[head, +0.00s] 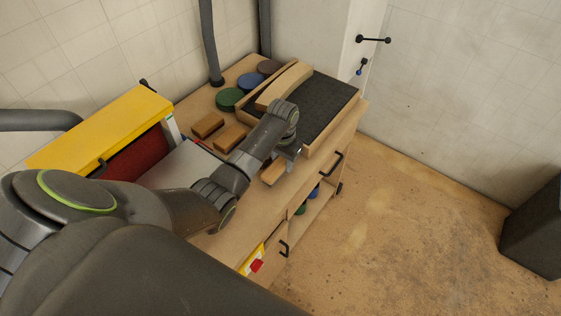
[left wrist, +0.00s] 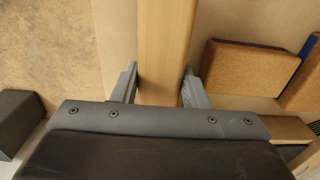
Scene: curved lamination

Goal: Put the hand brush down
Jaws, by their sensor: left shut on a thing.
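My left gripper (head: 284,158) is low over the front part of the wooden bench (head: 237,217). It is shut on a pale wooden piece, which I take to be the hand brush (head: 272,173). In the left wrist view the brush (left wrist: 164,45) runs as a straight wooden bar between the two fingers of the gripper (left wrist: 161,88). No bristles show. I cannot tell whether the brush touches the bench top. My right gripper is in neither view.
A tray with a dark mat (head: 325,112) and a curved wooden piece (head: 284,85) lies behind the gripper. Two brown blocks (head: 208,125) (head: 229,137) are to its left, with a green disc (head: 229,98) and a blue disc (head: 249,86) farther back. A yellow box (head: 104,126) stands at left.

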